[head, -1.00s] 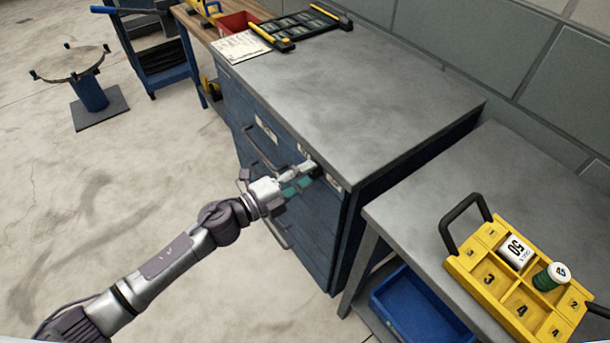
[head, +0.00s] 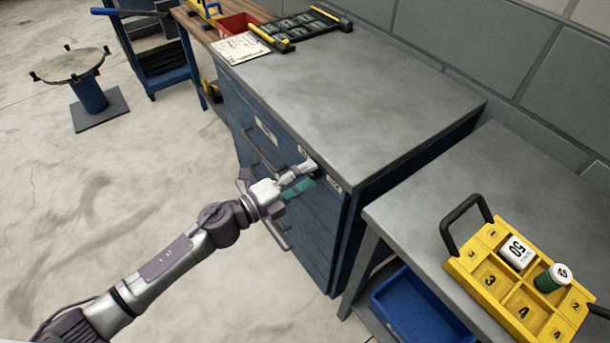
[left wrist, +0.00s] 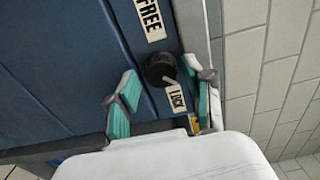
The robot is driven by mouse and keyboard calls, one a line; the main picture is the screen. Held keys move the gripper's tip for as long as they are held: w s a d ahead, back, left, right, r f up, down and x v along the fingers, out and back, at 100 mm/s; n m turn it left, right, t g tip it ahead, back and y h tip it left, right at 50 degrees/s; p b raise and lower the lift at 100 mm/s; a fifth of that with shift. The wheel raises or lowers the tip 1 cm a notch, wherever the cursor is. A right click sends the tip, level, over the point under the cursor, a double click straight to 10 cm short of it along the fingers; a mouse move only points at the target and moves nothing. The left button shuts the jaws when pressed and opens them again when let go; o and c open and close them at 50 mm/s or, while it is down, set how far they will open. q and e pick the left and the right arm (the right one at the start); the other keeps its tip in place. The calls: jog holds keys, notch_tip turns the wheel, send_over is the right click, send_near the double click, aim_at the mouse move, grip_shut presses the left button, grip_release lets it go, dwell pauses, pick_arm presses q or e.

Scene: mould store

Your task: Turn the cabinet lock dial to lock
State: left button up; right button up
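The lock dial (left wrist: 160,69) is a round black knob on the blue cabinet front (left wrist: 70,60). It also shows in the head view (head: 314,167), just under the grey cabinet top (head: 350,95). Its pale pointer mark points toward the LOCK label (left wrist: 176,98). The FREE label (left wrist: 150,18) is on the other side of the dial. My left gripper (left wrist: 160,72) is open, with one teal-padded finger on each side of the dial. It also shows in the head view (head: 301,180). The left finger is clearly apart from the dial; the right fingertip is close to it. My right gripper is not in view.
A grey bench (head: 415,215) stands right of the cabinet, with a yellow numbered tray (head: 485,278) on it and a blue bin (head: 420,310) below. Drawer handles (head: 262,150) stick out from the cabinet front.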

pick_arm(q)
jog(key=shift+a, duration=0.1)
jog(key=v, duration=1.2)
dwell(0.4)
jog(key=s+a+f+n+y+p, duration=0.1)
jog(key=a+f+n+y, duration=0.4)
jog(key=f, duration=0.5)
jog(key=s+a+f+n+y, duration=0.1)
jog(key=a+f+n+y, duration=0.2)
jog(key=a+f+n, duration=0.5)
jog(key=s+a+f+n+y+p, duration=0.1)
jog(key=f+n+y, duration=0.3)
jog(key=f, duration=0.7)
jog(key=s+a+f+n+g+y, duration=0.1)
jog(key=s+a+f+n+g, duration=0.15)
jog(key=s+f, duration=0.6)
jog(key=s+d+f+n+g, duration=0.1)
jog(key=s+f+n+g, duration=0.2)
jog(key=s, duration=1)
jog(key=s+d+f+n+g+y, duration=0.1)
jog(key=s+f+n+g, duration=0.3)
jog(key=s+f, duration=0.4)
jog(key=s+d, duration=0.1)
jog(key=s, duration=0.4)
jog(key=shift+s+y+p, duration=0.2)
jog(key=shift+y+p, duration=0.1)
jog(key=shift+p, duration=0.05)
